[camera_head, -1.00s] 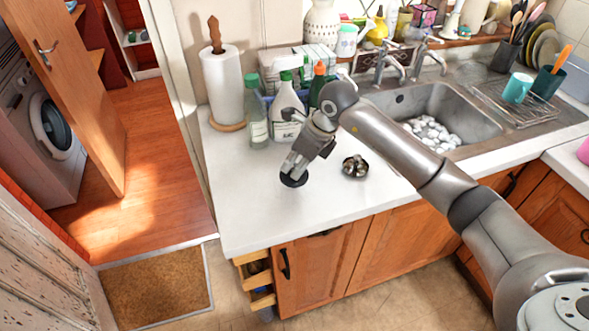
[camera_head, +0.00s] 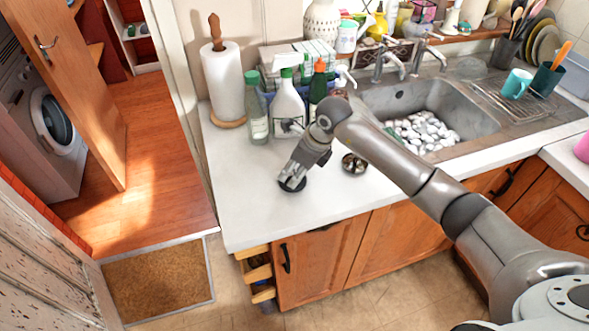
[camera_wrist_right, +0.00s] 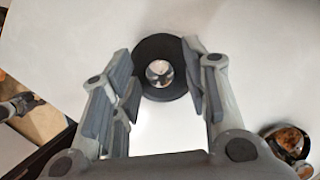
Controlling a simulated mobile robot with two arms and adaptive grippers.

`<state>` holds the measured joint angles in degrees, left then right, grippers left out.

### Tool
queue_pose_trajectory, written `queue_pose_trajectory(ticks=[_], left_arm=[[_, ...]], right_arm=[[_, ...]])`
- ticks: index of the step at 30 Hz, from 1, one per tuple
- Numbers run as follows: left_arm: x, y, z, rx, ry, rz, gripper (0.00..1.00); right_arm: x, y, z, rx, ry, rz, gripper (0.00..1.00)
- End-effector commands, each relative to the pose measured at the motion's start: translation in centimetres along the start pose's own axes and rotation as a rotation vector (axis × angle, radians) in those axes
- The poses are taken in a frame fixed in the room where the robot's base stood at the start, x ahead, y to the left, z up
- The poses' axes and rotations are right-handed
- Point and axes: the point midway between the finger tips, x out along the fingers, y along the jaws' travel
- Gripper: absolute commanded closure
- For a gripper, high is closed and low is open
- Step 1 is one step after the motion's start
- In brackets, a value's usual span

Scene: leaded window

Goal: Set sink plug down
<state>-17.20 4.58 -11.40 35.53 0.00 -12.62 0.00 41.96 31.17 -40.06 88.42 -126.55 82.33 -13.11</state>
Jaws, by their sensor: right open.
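The sink plug (camera_head: 297,186) is a round black disc with a shiny metal knob in its middle. It lies flat on the white countertop (camera_head: 240,215), left of the sink. In the right wrist view the plug (camera_wrist_right: 160,87) shows just beyond my fingertips, its knob uncovered. My right gripper (camera_head: 291,176) is above the plug in the head view. In the right wrist view its fingers (camera_wrist_right: 160,85) are spread apart, with white counter showing between them. My left gripper is not in view.
A small metal strainer-like item (camera_head: 354,163) stands on the counter right of my gripper. Bottles (camera_head: 287,105) and a paper towel roll (camera_head: 222,85) stand behind. The sink (camera_head: 440,105) holds whitish stones. The counter's left and front parts are clear.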

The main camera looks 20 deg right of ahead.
Motion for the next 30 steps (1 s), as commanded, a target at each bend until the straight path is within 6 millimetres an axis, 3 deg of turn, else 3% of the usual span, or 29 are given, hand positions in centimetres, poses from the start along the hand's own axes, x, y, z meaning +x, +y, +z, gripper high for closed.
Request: queue_pose_trajectory(ticks=[8, 21, 30], left_arm=[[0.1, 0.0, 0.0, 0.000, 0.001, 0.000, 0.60], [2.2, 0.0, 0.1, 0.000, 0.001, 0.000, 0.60], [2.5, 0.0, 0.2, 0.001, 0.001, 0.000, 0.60]], right_arm=[[-1.0, -0.1, 0.1, -0.001, -0.002, -0.003, 0.58], [-9.8, -0.1, 0.1, -0.001, -0.002, -0.004, 0.58], [-12.2, 0.0, 0.1, 0.000, 0.000, -0.001, 0.58]])
